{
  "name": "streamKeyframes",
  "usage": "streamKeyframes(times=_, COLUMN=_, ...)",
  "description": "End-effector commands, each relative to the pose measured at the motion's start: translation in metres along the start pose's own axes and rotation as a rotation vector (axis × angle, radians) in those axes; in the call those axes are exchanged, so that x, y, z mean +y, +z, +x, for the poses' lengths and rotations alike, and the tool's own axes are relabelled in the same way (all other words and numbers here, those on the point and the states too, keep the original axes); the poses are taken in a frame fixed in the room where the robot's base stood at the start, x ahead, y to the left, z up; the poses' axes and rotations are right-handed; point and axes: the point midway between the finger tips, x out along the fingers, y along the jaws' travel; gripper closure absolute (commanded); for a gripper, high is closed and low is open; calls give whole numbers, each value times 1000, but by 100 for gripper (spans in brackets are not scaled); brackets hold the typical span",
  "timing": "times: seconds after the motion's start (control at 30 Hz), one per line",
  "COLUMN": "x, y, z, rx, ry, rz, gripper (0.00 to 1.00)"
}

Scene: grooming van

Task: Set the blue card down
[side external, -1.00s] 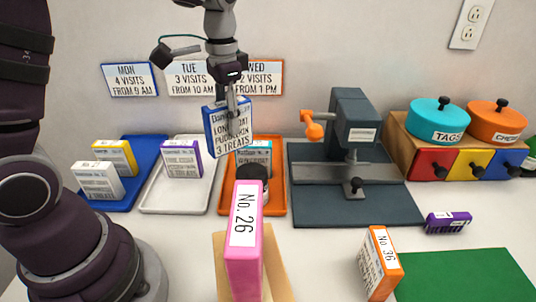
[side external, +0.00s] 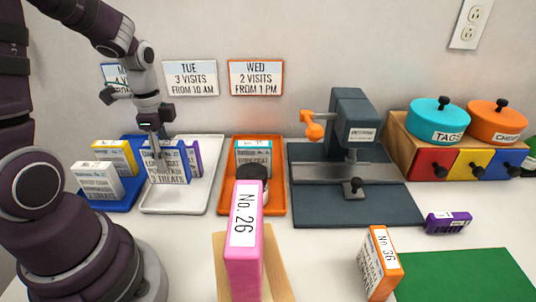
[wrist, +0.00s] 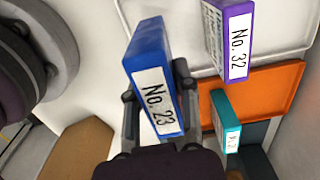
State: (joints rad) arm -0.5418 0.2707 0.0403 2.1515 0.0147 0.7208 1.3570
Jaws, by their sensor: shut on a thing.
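My gripper (side external: 158,148) is shut on the blue card (side external: 168,170), which is upright and marked No. 23 in the wrist view (wrist: 150,50). In the side view the card shows over the left part of the white tray (side external: 205,190), overlapping the purple card (side external: 195,152) that stands there. I cannot tell whether the blue card's bottom touches the tray. The purple card shows as No. 32 in the wrist view (wrist: 230,30), apart from the blue card. The blue tray (side external: 130,195) lies just left of the white tray.
The blue tray holds a yellow card (side external: 115,155) and a white card (side external: 98,180). The orange tray (side external: 228,195) holds a teal card (side external: 253,150). The pink card No. 26 (side external: 245,270) stands in front. A dark press (side external: 350,150) stands right. The front of the white tray looks bare.

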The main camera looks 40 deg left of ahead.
Motion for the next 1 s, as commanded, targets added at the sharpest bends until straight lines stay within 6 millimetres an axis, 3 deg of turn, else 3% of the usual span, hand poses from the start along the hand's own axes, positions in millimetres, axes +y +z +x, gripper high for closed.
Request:
streamKeyframes(times=0.23, x=1, y=0, z=45, rx=-2, ry=5, rz=-1, gripper=100)
streamKeyframes(times=0.67, x=0, y=0, z=53, rx=0, ry=-1, rz=-1, gripper=100)
streamKeyframes(times=0.7, x=0, y=0, z=53, rx=0, ry=-1, rz=-1, gripper=68)
streamKeyframes(times=0.87, x=0, y=0, z=52, rx=0, ry=-2, rz=-1, gripper=47)
streamKeyframes(times=1.0, x=0, y=0, z=52, rx=0, ry=-2, rz=-1, gripper=47)
